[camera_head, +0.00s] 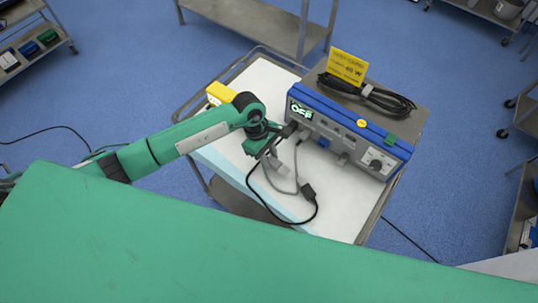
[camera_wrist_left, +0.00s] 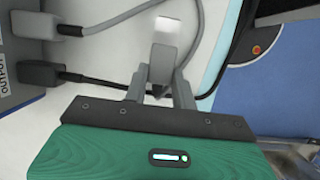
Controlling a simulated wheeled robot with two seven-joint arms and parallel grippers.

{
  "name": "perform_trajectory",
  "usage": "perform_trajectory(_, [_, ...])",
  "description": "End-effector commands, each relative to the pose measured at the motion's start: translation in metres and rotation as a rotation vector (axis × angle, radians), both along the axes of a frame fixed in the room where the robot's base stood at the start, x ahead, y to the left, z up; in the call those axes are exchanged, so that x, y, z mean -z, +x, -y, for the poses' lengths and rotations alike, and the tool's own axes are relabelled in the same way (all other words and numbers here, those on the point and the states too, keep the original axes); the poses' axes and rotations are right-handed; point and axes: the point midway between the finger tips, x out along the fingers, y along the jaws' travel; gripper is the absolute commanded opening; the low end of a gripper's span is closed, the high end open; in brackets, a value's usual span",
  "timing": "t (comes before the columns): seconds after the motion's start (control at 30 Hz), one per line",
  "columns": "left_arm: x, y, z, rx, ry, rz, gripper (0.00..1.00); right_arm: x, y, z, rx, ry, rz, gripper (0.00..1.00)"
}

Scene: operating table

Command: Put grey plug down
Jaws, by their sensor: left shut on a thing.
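My left gripper (camera_head: 271,153) reaches in over the white-topped cart (camera_head: 330,212), in front of the blue and grey device. In the left wrist view its two grey fingers (camera_wrist_left: 161,78) are shut on the grey plug (camera_wrist_left: 164,42), whose far end looks bright. In the head view the plug is partly hidden by the gripper, and I cannot tell whether it touches the cart top. A grey cable (camera_head: 296,172) loops on the cart beside the gripper. My right gripper is not in view.
The device (camera_head: 340,138) has a black plug and a grey plug (camera_wrist_left: 66,28) in its front. A black connector (camera_head: 308,191) lies on a black cable. A yellow box (camera_head: 219,94) and a yellow card (camera_head: 347,66) stand nearby. The cart's front end is clear.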

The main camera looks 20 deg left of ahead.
Motion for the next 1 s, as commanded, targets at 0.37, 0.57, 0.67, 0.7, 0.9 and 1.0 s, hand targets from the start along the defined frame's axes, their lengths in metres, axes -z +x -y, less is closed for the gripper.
perform_trajectory(0.37, [0.010, 0.000, 0.000, 0.001, 0.000, 0.002, 0.00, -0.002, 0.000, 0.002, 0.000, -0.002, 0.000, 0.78])
perform_trajectory(0.57, [0.015, 0.000, 0.000, 0.002, 0.000, 0.002, 0.00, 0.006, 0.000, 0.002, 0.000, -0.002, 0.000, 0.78])
perform_trajectory(0.67, [0.018, 0.000, 0.000, 0.002, 0.000, 0.002, 0.00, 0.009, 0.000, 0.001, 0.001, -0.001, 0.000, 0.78])
perform_trajectory(0.7, [0.019, 0.000, 0.000, 0.001, 0.000, 0.002, 0.00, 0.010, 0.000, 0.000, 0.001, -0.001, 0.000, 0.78])
perform_trajectory(0.9, [0.022, 0.000, 0.000, 0.001, 0.000, 0.001, 0.00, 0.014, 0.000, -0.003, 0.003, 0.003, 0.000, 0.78])
perform_trajectory(1.0, [0.021, 0.000, 0.000, 0.001, 0.000, 0.000, 0.32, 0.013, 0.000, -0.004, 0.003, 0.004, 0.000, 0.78])
